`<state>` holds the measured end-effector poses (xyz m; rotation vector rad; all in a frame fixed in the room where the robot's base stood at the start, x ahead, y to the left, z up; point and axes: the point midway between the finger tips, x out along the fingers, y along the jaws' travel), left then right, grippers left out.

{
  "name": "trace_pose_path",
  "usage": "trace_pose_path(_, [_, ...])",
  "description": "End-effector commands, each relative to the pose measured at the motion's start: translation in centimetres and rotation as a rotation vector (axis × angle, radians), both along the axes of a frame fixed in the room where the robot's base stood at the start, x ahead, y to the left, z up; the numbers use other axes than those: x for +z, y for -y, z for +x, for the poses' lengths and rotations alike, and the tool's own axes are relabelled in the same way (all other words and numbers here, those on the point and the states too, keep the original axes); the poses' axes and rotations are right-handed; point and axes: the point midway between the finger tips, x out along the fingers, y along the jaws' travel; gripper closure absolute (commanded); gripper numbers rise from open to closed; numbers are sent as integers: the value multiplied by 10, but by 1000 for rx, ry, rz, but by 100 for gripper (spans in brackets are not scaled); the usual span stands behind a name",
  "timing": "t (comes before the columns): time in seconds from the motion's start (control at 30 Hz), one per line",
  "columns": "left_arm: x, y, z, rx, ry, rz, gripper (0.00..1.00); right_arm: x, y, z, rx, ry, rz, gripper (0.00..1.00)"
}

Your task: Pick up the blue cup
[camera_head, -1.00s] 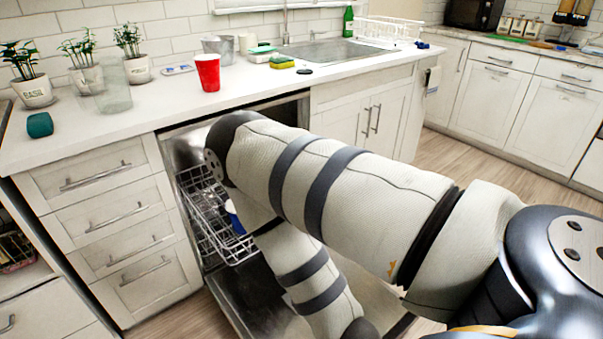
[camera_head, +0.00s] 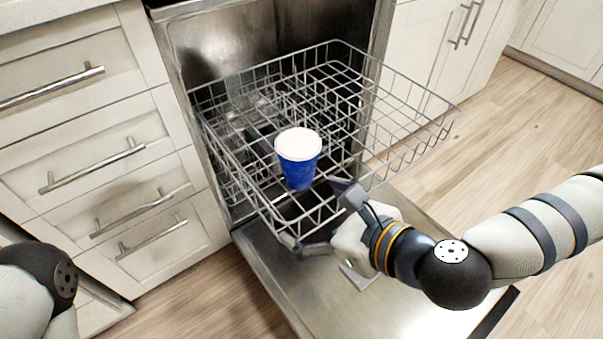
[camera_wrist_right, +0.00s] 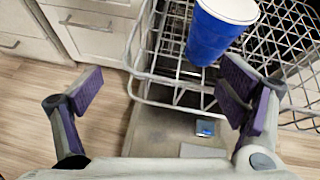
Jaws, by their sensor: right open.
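The blue cup (camera_head: 300,172) has a white top and stands upright at the near side of the dishwasher rack (camera_head: 413,150). In the right wrist view the cup (camera_wrist_right: 213,38) is at the top, right of centre, nearer the right-hand finger. My right gripper (camera_head: 322,217) is at the rack's near edge, just in front of the cup. Its jaws are spread wide and empty, and the cup is beyond the fingertips. The gripper also shows in the right wrist view (camera_wrist_right: 163,92). My left gripper is out of view; only part of my left arm shows at lower left.
The wire rack is pulled out over the open dishwasher door (camera_head: 430,225). Drawers with bar handles (camera_head: 95,165) stand close on the left. White cabinets (camera_head: 440,45) are behind on the right. The wood floor (camera_head: 500,130) is clear on the right.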

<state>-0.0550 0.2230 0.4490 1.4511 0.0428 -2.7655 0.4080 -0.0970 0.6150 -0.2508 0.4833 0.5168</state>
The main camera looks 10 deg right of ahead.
Motion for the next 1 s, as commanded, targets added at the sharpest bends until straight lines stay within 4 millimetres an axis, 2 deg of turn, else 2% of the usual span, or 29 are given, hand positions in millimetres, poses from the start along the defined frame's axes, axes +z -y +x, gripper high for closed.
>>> trace_pose_path(0.03, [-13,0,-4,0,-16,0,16,0,18,18,-94,21,52,11])
trace_pose_path(0.1, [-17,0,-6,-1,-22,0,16,14,37,36,-187,53,116,11])
trace_pose_path(0.2, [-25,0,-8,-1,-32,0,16,21,46,51,-239,77,156,11])
trace_pose_path(0.3, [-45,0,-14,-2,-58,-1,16,10,41,68,-242,75,161,11])
trace_pose_path(0.43, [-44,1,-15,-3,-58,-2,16,7,32,93,-240,78,159,11])
trace_pose_path(0.57, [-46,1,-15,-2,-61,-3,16,1,27,107,-239,77,158,11])
trace_pose_path(0.8, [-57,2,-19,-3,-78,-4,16,-18,12,144,-237,76,157,11])
trace_pose_path(1.0, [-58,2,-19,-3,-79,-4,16,-18,9,151,-237,77,157,11])
